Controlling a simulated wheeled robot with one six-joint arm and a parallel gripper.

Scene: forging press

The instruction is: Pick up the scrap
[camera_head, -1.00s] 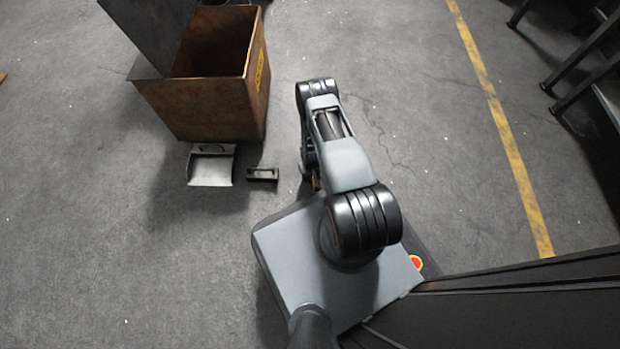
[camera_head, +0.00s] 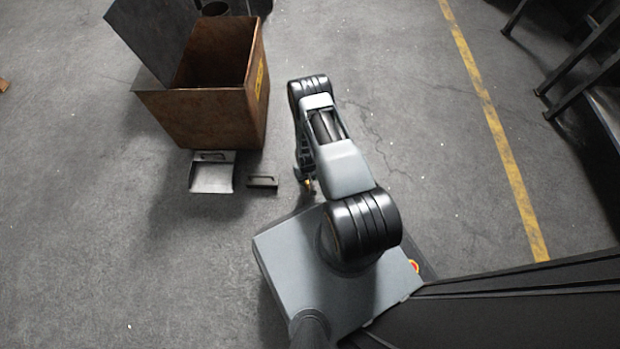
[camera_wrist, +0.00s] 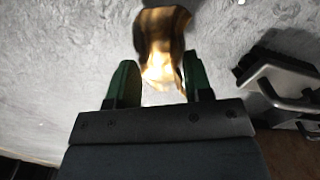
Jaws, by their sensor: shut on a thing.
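The scrap (camera_wrist: 163,40) is a dark, curled piece with a bright yellow-white glow on its lower part. In the wrist view it sits between and beyond the green fingertips of my gripper (camera_wrist: 156,82), which is shut on it. In the head view my gripper (camera_head: 307,184) hangs low over the floor under my arm, and a small yellow spot shows there. The arm hides most of the gripper and scrap in that view.
An open rusty bin (camera_head: 205,118) with a raised grey lid stands at upper left. A dustpan (camera_head: 212,174) and a dark brush (camera_head: 262,182) lie on the floor before it. A yellow line (camera_head: 495,125) and a dark bench (camera_head: 590,85) are right.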

